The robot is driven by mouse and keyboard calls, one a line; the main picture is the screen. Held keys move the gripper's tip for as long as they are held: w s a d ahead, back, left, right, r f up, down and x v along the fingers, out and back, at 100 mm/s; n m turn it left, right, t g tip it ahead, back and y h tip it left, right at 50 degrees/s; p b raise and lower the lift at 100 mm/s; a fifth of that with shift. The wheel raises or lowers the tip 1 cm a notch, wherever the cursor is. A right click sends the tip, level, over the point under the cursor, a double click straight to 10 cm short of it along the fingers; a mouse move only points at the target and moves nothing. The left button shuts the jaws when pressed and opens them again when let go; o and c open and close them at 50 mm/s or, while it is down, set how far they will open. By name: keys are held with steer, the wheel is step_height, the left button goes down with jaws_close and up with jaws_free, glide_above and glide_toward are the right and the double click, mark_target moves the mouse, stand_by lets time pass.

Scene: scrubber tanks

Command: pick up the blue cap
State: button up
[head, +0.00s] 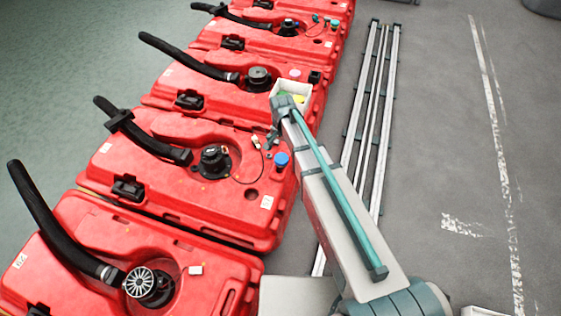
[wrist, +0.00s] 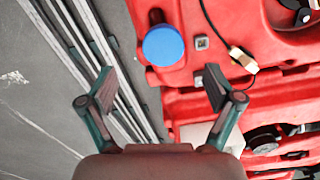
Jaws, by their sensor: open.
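The blue cap (head: 281,159) sits on the right end of a red tank (head: 150,150), the second from the front in the head view. In the wrist view the round blue cap (wrist: 163,46) shows from above, beyond the fingertips and between their lines. My gripper (wrist: 158,82) is open and empty, with its two fingers spread wide. In the head view my gripper (head: 272,138) is partly hidden by my arm and is just above and left of the cap. The fingers look apart from the cap.
A white box (head: 305,92) with green and yellow things in it stands on the tank behind. A black cap (head: 214,158) and a thin cable with a light connector (wrist: 240,57) are near the blue cap. Metal rails (head: 366,100) run along the floor at the right.

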mark_target(281, 158)
steer(key=f, duration=0.5)
steer(key=f+b, duration=0.1)
steer(key=f, duration=0.2)
steer(key=shift+w+f, duration=0.15)
steer(key=shift+w, duration=0.2)
steer(key=c, duration=1)
